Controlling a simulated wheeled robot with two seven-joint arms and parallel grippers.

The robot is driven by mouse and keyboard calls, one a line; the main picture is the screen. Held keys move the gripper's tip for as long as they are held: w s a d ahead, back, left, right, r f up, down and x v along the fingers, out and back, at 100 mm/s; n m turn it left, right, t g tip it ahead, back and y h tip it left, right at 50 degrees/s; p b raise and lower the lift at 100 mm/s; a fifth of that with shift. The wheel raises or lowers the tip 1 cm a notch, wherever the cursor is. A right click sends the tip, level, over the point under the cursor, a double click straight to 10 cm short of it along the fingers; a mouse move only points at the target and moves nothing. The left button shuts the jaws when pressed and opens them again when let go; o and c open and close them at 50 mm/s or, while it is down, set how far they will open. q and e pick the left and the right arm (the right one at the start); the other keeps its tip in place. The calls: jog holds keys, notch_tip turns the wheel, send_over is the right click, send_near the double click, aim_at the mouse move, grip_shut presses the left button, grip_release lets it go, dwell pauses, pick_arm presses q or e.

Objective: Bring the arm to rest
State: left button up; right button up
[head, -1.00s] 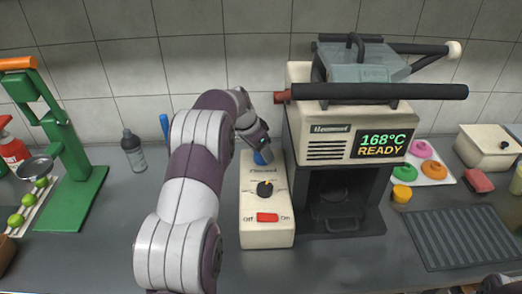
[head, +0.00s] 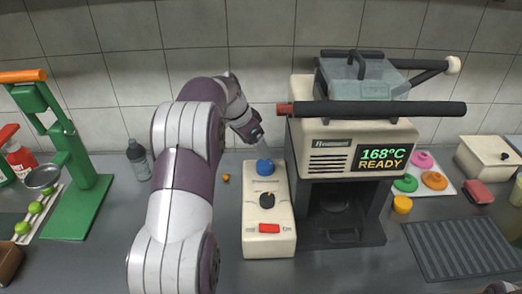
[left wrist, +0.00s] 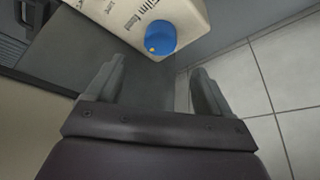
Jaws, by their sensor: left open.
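My left arm (head: 180,170) reaches up from the bottom of the head view and bends right toward the machines. Its gripper (head: 262,142) is at the back end of the cream control box (head: 256,222), just above a blue round knob (head: 265,167). In the left wrist view the two fingers of the gripper (left wrist: 157,82) are spread with nothing between them. The blue knob (left wrist: 161,37) on the box shows beyond the fingertips, apart from them.
A cream press (head: 345,150) reading 168°C READY stands close right of the gripper, with a long dark bar (head: 375,109) across it. A green lever press (head: 75,190) stands left. A bottle (head: 137,160) is by the tiled wall. A ridged mat (head: 465,245) lies right.

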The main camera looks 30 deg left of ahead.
pick_arm(q)
jog(key=p+v, duration=0.1)
jog(key=v, duration=0.2)
jog(key=shift+s+r, duration=0.1)
jog(key=shift+r, duration=0.2)
pick_arm(e)
notch_tip(320, 180, up, 2)
jog(key=shift+r, duration=0.25)
